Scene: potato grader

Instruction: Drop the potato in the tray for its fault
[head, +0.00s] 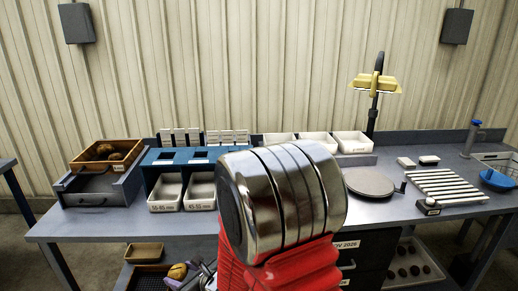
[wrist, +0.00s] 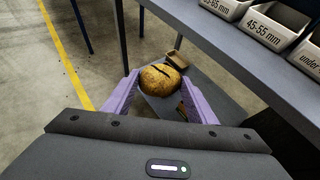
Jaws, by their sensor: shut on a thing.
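My gripper (wrist: 160,84) is shut on a tan potato (wrist: 163,78), one purple finger on each side. The potato has a long dark slit across its upper face. In the wrist view it hangs in front of the bench's front edge, over a lower shelf. In the head view a yellowish lump low down (head: 177,271) seems to be this potato; my red and silver arm hides most of the gripper. White trays (head: 351,141) stand in a row at the back of the bench; their labels are not readable.
Bins marked 55-65 mm (head: 167,206) and 45-55 mm (wrist: 265,22) sit under a blue rack (head: 158,158). A brown crate (head: 84,168) of potatoes stands left. A round plate (head: 368,181), roller rack (head: 447,188) and blue bowl (head: 496,179) are right. The bench edge (wrist: 215,55) is close.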

